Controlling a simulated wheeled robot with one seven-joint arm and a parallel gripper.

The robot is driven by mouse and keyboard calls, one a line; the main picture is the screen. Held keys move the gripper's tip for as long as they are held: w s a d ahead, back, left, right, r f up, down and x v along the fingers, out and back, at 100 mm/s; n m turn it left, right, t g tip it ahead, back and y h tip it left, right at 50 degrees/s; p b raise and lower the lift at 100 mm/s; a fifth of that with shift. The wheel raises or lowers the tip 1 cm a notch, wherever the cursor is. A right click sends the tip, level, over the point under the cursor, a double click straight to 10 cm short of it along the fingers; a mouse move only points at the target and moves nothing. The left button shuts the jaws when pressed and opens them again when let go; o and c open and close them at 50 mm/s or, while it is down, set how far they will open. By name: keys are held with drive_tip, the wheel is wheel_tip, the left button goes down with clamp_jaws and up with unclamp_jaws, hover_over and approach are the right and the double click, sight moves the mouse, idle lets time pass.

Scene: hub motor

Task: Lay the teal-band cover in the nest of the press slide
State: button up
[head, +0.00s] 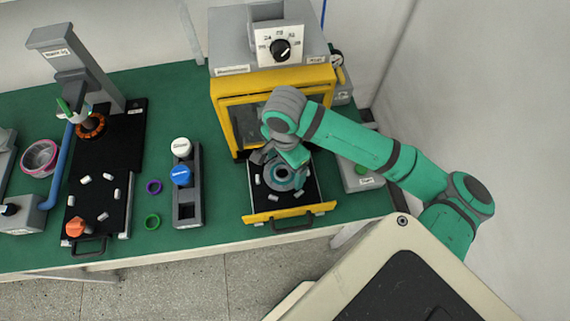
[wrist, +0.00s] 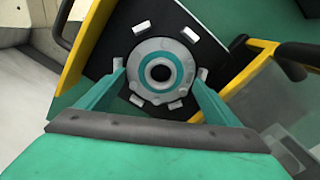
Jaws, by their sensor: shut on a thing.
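The teal-band cover (wrist: 160,96) is a grey ring-shaped part with a teal band around a dark central hole. My gripper (wrist: 160,76) is shut on it, one teal finger at each side. In the head view the cover (head: 285,178) is over the black slide (head: 311,192) pulled out of the yellow machine. Several white blocks ring the cover closely in the wrist view, and it looks roughly centred among them. I cannot tell whether it rests on the slide or hangs just above it. My gripper (head: 291,160) hides its far side in the head view.
The yellow machine (head: 272,82) with a dial stands behind the slide. Another black slide (head: 100,193) with white blocks lies further left.

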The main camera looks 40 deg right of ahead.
drive_tip(key=shift+s+f, duration=0.1)
drive_tip(key=shift+f, duration=0.6)
drive_tip(key=o, duration=0.9)
drive_tip(key=shift+o, duration=0.2)
wheel_tip(320, 180, up, 12)
drive_tip(key=shift+f, duration=0.25)
drive_tip(key=shift+d, duration=0.1)
